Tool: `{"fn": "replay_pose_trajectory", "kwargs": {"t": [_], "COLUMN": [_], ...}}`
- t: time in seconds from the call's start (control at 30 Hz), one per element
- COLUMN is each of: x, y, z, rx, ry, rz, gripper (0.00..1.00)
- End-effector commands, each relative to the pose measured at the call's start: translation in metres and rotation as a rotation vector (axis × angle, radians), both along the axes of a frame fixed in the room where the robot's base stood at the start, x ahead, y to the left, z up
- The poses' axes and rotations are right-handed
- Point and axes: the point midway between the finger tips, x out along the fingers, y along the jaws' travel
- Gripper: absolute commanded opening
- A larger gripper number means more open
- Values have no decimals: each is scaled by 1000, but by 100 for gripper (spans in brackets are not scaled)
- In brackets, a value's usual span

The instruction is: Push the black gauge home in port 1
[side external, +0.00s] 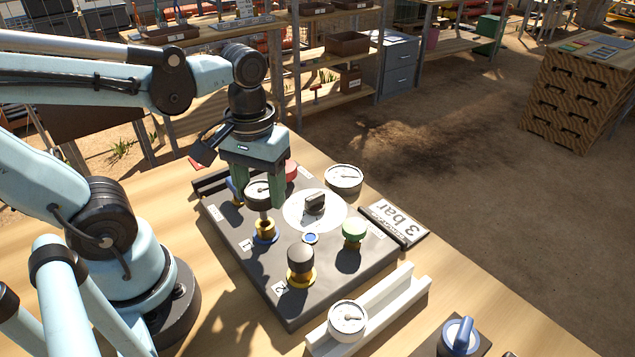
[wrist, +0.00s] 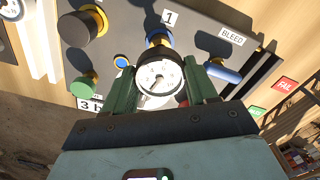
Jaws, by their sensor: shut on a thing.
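The black gauge (side external: 259,190) with a white dial stands upright over port 1 (side external: 265,237), a brass fitting with a blue ring beside the label "1". Its stem lines up with the fitting and appears to meet it; how deep it sits I cannot tell. My gripper (side external: 259,197) points down, with its green fingers shut on the gauge's sides. In the wrist view, the gauge (wrist: 159,80) lies between both fingers (wrist: 160,70), its dial facing the camera. Port 1 (wrist: 160,36) shows partly behind it.
On the dark panel (side external: 228,232) are a black-capped port 2 (side external: 300,260), a green knob (side external: 354,229), a central selector (side external: 314,203) and a blue bleed handle (wrist: 222,72). Another gauge (side external: 343,178) lies behind; one (side external: 347,319) rests at the white rail (side external: 385,304).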

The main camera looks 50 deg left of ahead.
Motion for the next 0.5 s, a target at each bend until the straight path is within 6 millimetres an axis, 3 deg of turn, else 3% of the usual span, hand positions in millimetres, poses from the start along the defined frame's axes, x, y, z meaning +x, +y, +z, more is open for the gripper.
{"fn": "replay_pose_trajectory", "kwargs": {"t": [0.5], "x": [0], "y": [0], "z": [-19], "rx": [0], "ry": [0], "rz": [0], "gripper": [3]}}
